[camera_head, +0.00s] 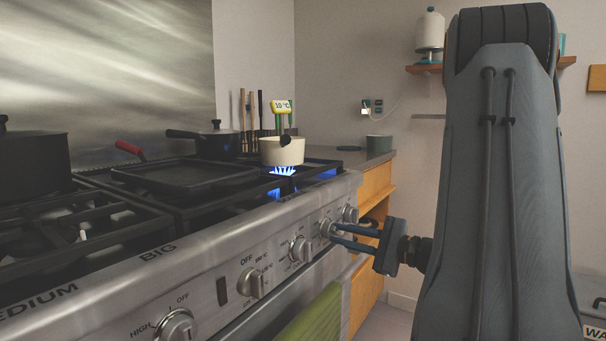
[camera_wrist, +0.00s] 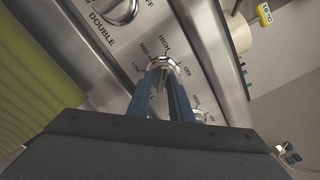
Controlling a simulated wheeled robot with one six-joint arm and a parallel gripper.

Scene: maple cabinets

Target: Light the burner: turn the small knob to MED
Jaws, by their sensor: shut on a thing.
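The small knob (camera_head: 325,228) is on the right part of the stove's steel front panel. In the wrist view the knob (camera_wrist: 163,63) sits among the printed words HIGH, OFF, MED and LOW. My gripper (camera_head: 334,232) reaches it from the right, and its two blue fingers (camera_wrist: 164,80) are shut on the knob's sides. The fingers hide part of the knob, and I cannot tell which mark it points to.
Another knob (camera_head: 349,213) is just right of the held one; more knobs (camera_head: 301,249) line the panel to the left. A green towel (camera_head: 312,318) hangs below the panel. A griddle pan (camera_head: 180,174) and dark pots stand on the stove.

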